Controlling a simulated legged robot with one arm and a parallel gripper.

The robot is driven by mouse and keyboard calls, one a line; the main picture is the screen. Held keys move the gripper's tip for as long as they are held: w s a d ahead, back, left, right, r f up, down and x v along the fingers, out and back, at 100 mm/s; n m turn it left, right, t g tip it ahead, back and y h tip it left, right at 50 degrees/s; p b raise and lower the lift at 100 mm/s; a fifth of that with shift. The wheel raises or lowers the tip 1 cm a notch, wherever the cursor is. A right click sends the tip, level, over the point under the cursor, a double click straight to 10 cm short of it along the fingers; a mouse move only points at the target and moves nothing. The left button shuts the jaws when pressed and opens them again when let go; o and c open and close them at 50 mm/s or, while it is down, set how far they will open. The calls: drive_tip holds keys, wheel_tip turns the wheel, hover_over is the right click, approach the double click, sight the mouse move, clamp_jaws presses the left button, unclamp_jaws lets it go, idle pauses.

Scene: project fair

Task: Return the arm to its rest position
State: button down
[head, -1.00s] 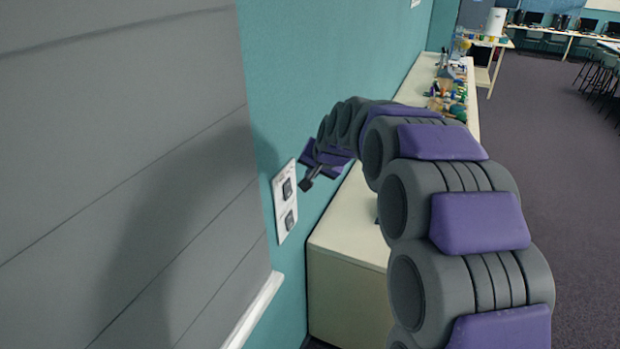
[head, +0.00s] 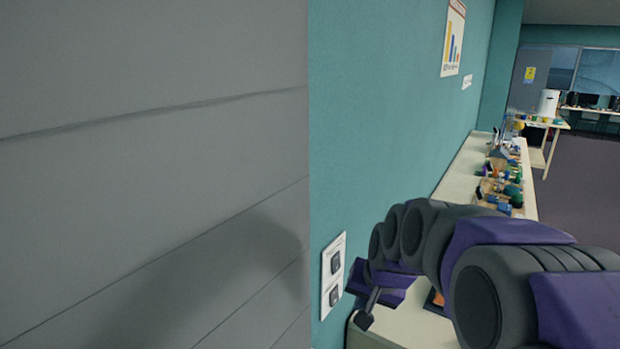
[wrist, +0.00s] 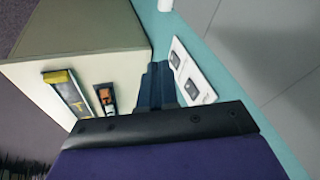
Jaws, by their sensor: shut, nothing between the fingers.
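My gripper (head: 366,318) is at the end of my grey and purple arm, low and right of centre in the head view. It is shut and empty, close in front of a white switch panel (head: 333,274) with two dark square switches on the teal wall. In the wrist view my gripper (wrist: 158,72) points up the picture, with the switch panel (wrist: 192,70) just to its right. I cannot tell whether the fingertips touch the panel. My arm is stretched out toward the wall, bent over the counter.
A cream counter (head: 462,178) with several small items runs along the wall; its near end shows in the wrist view (wrist: 85,30). A large grey slatted surface (head: 150,180) fills the left. A poster (head: 453,38) hangs above. Open floor (head: 580,190) lies at right.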

drive_tip(key=s+f+n+g+h+b, duration=0.1)
drive_tip(key=s+f+g, duration=0.2)
drive_tip(key=s, duration=1.3)
drive_tip(key=s+d+f+n+g+b, duration=0.1)
drive_tip(key=s+f, duration=0.7)
drive_tip(key=s, duration=0.8)
drive_tip(key=shift+d+n+g+h+b, duration=0.15)
drive_tip(key=shift+n+g+h+b, duration=0.2)
drive_tip(key=shift+n+g, duration=0.6)
drive_tip(key=shift+d, duration=0.25)
